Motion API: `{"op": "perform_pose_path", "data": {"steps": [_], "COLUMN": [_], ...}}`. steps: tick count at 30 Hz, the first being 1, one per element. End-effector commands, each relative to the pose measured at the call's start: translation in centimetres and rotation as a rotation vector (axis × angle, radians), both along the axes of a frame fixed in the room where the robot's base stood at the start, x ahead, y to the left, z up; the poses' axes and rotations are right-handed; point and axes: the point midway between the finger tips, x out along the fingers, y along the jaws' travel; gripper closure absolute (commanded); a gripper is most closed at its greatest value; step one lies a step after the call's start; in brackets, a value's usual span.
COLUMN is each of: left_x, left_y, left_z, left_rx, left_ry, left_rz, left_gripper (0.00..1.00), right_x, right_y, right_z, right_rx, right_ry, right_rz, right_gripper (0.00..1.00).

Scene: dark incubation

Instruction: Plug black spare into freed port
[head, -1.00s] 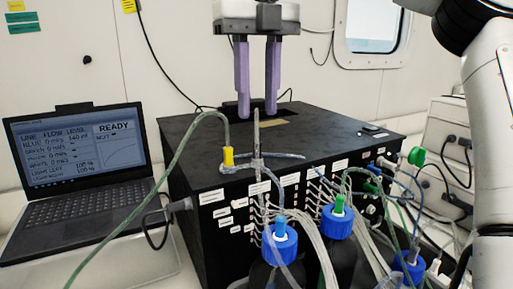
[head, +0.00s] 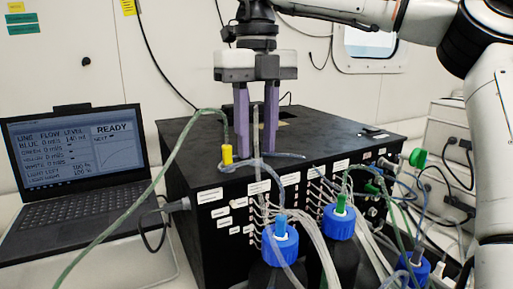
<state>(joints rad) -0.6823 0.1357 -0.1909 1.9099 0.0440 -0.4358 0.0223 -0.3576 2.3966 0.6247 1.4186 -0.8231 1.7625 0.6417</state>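My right gripper (head: 257,154) points straight down over the front part of the black box (head: 200,150). Its two purple fingers are apart, one on each side of a thin grey upright connector (head: 256,125) with clear tubing at its foot. I cannot tell whether the fingers touch it. A green tube with a yellow connector (head: 227,154) stands just left of the fingers. The box's front has rows of labelled ports with tubes (head: 262,215). I cannot tell which piece is the black spare or which port is the freed one. My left gripper is not in view.
Blue-capped bottles (head: 280,243) with tubes stand before the box. A laptop (head: 75,155) reading READY sits at left. A grey plug (head: 176,206) sticks out at the box's left side. A small dark item (head: 372,131) lies on its top right. Tubes crowd the right side.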

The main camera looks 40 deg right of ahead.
Motion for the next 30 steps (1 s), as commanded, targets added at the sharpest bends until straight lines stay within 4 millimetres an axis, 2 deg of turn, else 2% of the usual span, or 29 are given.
{"op": "perform_pose_path", "data": {"steps": [30], "left_x": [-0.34], "left_y": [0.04], "left_z": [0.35], "left_rx": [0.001], "left_ry": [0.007], "left_rz": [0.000], "left_gripper": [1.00], "right_x": [-0.01], "right_y": [0.00], "right_z": [0.01], "right_rx": [0.000], "right_ry": [0.000], "right_rz": [0.000], "right_gripper": [0.70]}}
